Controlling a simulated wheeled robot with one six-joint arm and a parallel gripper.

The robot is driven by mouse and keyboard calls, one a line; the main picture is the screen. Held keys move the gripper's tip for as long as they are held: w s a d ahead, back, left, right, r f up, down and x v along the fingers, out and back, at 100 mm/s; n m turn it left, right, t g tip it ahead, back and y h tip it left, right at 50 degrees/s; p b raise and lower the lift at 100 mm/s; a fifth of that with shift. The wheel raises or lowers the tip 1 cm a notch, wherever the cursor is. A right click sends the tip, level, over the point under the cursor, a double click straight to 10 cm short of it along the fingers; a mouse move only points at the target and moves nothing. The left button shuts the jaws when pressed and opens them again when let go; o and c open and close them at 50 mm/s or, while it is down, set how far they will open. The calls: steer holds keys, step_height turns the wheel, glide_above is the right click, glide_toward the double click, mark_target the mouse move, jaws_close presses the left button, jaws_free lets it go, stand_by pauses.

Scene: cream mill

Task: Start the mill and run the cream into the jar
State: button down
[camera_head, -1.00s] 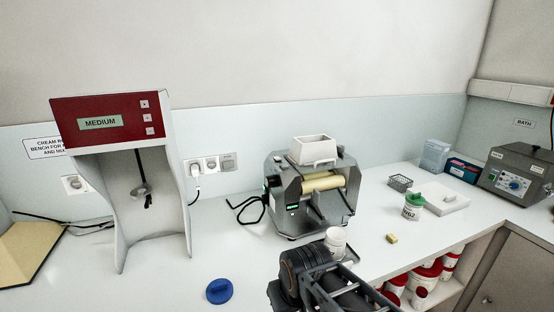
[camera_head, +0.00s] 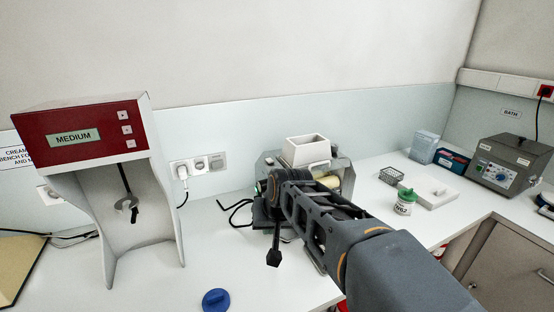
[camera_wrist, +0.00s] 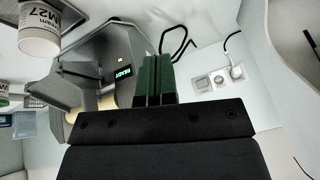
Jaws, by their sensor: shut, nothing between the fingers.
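The grey mill (camera_head: 344,168) stands on the bench, with a white hopper (camera_head: 305,150) on top and a cream-coloured roller (camera_head: 329,182) partly showing. My arm hides much of its front in the head view. In the wrist view the mill (camera_wrist: 95,55) has a lit display (camera_wrist: 124,73) reading READY. My gripper (camera_wrist: 154,60) is shut and empty, its green fingers overlapping the mill's side just beside the display; I cannot tell whether they touch it. A white jar (camera_wrist: 39,38) labelled M27 shows at the upper left of the wrist view; my arm hides it in the head view.
A red-fronted machine (camera_head: 82,135) marked MEDIUM stands at left. A blue lid (camera_head: 216,299) lies on the front bench. A green-lidded jar (camera_head: 404,203), wire basket (camera_head: 391,176) and grey bath unit (camera_head: 510,165) are at right.

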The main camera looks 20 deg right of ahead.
steer(key=w+d+r+m+t+p, duration=0.25)
steer(key=w+d+r+p, duration=0.2)
steer(key=w+r, duration=0.6)
step_height(320, 180, up, 7)
steer(key=m+t+p, duration=0.1)
steer(key=m+p, duration=0.2)
glide_above(279, 168)
steer(key=shift+s+f, duration=0.1)
steer(key=shift+f, duration=0.1)
steer(key=shift+b, duration=0.3)
steer(key=shift+n, duration=0.25)
step_height(279, 168, down, 9)
steer(key=b, duration=0.7)
steer(key=shift+r, duration=0.1)
steer(key=shift+f+b, duration=0.4)
steer(key=shift+b, duration=0.05)
